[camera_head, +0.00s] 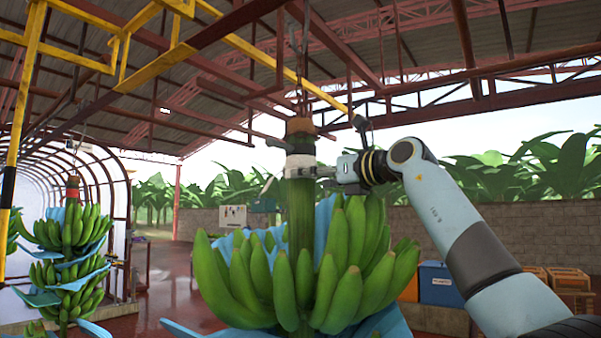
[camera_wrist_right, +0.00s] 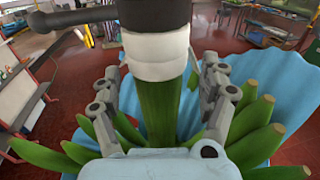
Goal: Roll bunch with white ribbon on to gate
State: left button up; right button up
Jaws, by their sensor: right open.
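A large bunch of green bananas (camera_head: 300,280) hangs by its thick stem from the overhead rail, with blue sheets tucked among its fruit. A white ribbon (camera_head: 300,165) is wrapped around the upper stem; it also shows in the right wrist view (camera_wrist_right: 155,55). My right gripper (camera_head: 318,172) reaches in from the right at ribbon height. In the right wrist view its open fingers (camera_wrist_right: 162,75) stand on either side of the stem (camera_wrist_right: 158,108), near the ribbon's lower edge. I cannot single out the gate. My left gripper is not in view.
Another bunch (camera_head: 72,235) with a red ribbon (camera_head: 72,193) hangs at the left, before an arched tunnel frame. Yellow rails (camera_head: 250,50) run overhead, and a yellow post (camera_head: 22,130) stands far left. Blue and orange crates (camera_head: 438,285) stand behind my right arm.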

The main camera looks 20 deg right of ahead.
jog(key=p+x, duration=0.1)
jog(key=x, duration=0.3)
jog(key=shift+a+r, duration=0.1)
jog(key=shift+a, duration=0.05)
jog(key=shift+w, duration=0.1)
jog(key=shift+c, duration=0.7)
jog(key=c, duration=1.4)
grip_shut()
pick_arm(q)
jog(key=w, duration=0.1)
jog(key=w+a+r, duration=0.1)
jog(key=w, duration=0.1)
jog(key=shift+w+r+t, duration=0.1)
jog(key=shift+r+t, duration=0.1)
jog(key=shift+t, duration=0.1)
